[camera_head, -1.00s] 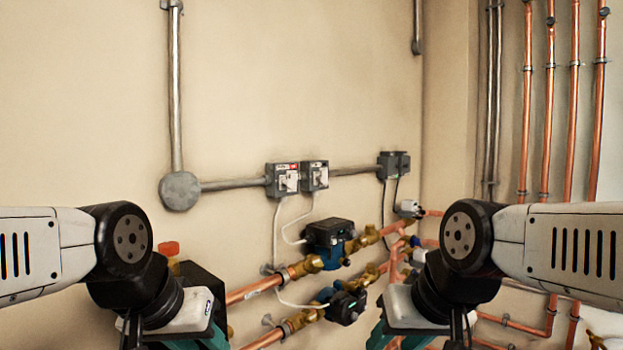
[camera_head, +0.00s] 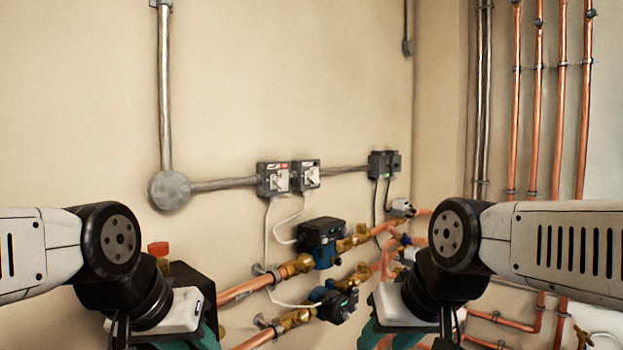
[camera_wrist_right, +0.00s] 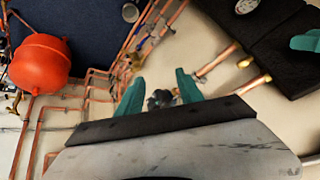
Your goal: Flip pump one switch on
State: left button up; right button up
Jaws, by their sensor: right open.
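Two grey switch boxes are mounted side by side on the wall, a left one (camera_head: 273,180) with a small red mark and a right one (camera_head: 306,175). Both have pale front plates; their labels and lever positions are too small to read, so I cannot tell which is pump one. My right gripper (camera_head: 392,338) is low at the picture's bottom, below and right of the boxes. In the right wrist view its teal fingers (camera_wrist_right: 160,88) are apart with nothing held between them. My left gripper (camera_head: 205,338) is low, below and left of the boxes, its fingertips mostly hidden.
A blue and black pump (camera_head: 321,240) and a lower dark pump (camera_head: 338,302) sit on copper pipes below the boxes. Another grey box (camera_head: 384,164) is further right along the conduit. A red tank (camera_wrist_right: 38,63) shows in the right wrist view. The wall above the boxes is bare.

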jog(key=c, duration=0.3)
jog(key=shift+w+r, duration=0.3)
jog(key=c, duration=0.4)
jog(key=w+r+m+y, duration=0.1)
jog(key=w+r, duration=0.3)
jog(key=w, duration=0.1)
jog(key=w+r+m+y, duration=0.1)
jog(key=w+r+m, duration=0.1)
jog(key=w+r, duration=0.2)
jog(key=w+r+m+y, duration=0.1)
jog(key=w+r+m, duration=0.1)
jog(key=w+r, duration=0.2)
jog(key=shift+w+a+r+t, duration=0.1)
jog(key=shift+w+a+t, duration=0.1)
jog(key=shift+w, duration=0.3)
jog(key=shift+w+a+t, duration=0.1)
jog(key=shift+w+a, duration=0.05)
jog(key=shift+w, duration=0.35)
grip_shut()
jog(key=w+d+r+m+t+y, duration=0.1)
jog(key=w+d+r+m+y, duration=0.1)
jog(key=w+r, duration=0.3)
jog(key=w+d+r+m+t+y, duration=0.1)
jog(key=w+d+r+m+y, duration=0.1)
jog(key=w+r, duration=0.4)
jog(key=w+d, duration=0.1)
jog(key=w, duration=0.4)
jog(key=shift+w+d+m+t, duration=0.15)
jog(key=shift+w+m+t, duration=0.15)
jog(key=shift+w, duration=0.1)
